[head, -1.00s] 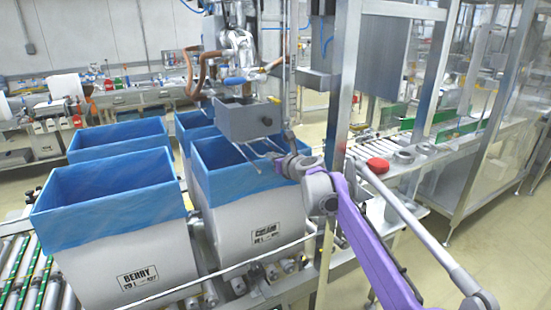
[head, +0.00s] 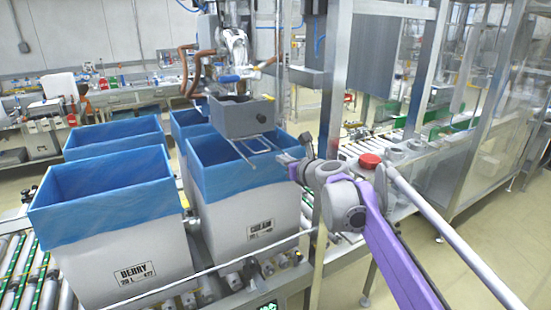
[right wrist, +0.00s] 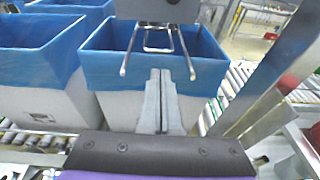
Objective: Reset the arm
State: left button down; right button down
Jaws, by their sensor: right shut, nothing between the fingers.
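My right arm comes in from the lower right of the head view, with its right gripper (head: 287,160) beside the blue-lined CREAM box (head: 248,215), near its upper right edge. In the right wrist view, the right gripper (right wrist: 160,72) has its two fingers together with nothing between them, pointing toward that blue-lined box (right wrist: 100,70). I cannot tell whether it touches the box. My left gripper is in neither view.
A BERRY box (head: 130,255) stands to the left on rollers, with more blue-lined boxes behind. A grey metal hopper (head: 242,117) with wire prongs hangs over the CREAM box. A metal post (head: 333,100) stands close behind my arm. A red lid (head: 370,160) sits to the right.

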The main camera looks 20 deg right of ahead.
jog(key=s+a+f+n+g+y, duration=0.1)
jog(key=s+a+f+n+g, duration=0.2)
jog(key=s+a+f+n, duration=0.6)
jog(key=s+a+f+n+g+y, duration=0.1)
jog(key=s+a+f+n+g, duration=0.2)
jog(key=s+a+f+n, duration=0.6)
jog(key=s+d+f+n+g+h, duration=0.1)
jog(key=s+f+n+g, duration=0.1)
jog(key=s+f+n, duration=0.4)
jog(key=s+d+f+n+g+h, duration=0.1)
jog(key=s+d+f+n+g, duration=0.1)
jog(key=s+f+n, duration=0.5)
jog(key=s+n, duration=0.4)
jog(key=s, duration=0.2)
jog(key=shift+s+d+f+h, duration=0.15)
jog(key=shift+s+d+h, duration=0.15)
jog(key=shift+s+h, duration=0.1)
